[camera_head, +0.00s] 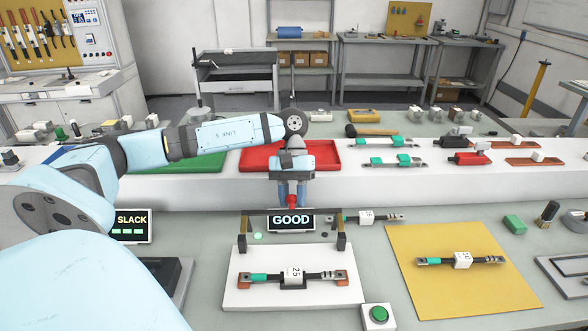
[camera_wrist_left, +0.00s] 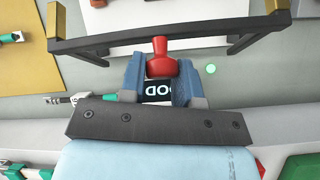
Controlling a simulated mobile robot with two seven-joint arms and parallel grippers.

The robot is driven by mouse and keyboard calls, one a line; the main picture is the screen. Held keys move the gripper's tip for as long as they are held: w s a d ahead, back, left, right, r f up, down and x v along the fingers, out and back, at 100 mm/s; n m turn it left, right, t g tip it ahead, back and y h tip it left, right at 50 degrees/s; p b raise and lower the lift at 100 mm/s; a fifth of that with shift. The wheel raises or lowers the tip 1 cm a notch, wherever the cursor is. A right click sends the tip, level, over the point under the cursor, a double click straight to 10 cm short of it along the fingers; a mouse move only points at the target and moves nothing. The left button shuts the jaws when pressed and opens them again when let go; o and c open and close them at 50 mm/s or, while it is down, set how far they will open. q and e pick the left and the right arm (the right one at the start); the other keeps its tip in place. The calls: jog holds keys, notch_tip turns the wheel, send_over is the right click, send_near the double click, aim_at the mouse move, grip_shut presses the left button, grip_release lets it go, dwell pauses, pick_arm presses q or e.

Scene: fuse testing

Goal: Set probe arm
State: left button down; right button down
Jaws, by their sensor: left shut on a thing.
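The probe arm (camera_head: 268,212) is a dark bar with a red knob (camera_head: 292,202) and brass-coloured ends at the back of the white test base (camera_head: 243,300). My left gripper (camera_head: 291,198) is shut on the red knob; in the left wrist view its blue fingers (camera_wrist_left: 160,80) stand on both sides of the knob (camera_wrist_left: 161,67). A fuse marked 25 (camera_head: 294,272) lies in the holder, in front of the bar; the brass ends appear apart from it. The display (camera_head: 291,222) behind the bar reads GOOD. My right gripper is not in view.
A green button (camera_head: 379,314) stands at the base's front right corner. Another fuse (camera_head: 462,260) lies on the yellow mat (camera_head: 415,295). A SLACK display (camera_head: 132,226) stands left. The raised white shelf behind holds a red tray (camera_head: 328,150) and several fuses.

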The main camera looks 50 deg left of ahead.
pick_arm(q)
jog(key=shift+a+f, duration=0.1)
jog(key=shift+f, duration=0.1)
jog(key=c, duration=1.3)
grip_release()
jog(key=o, duration=0.4)
jog(key=shift+a+f, duration=0.1)
jog(key=shift+a, duration=0.1)
jog(key=shift+o, duration=0.2)
jog(key=shift+d+r, duration=0.1)
jog(key=shift+r, duration=0.1)
jog(key=v, duration=1.3)
jog(key=shift+w+a+r, duration=0.2)
jog(key=shift+f, duration=0.1)
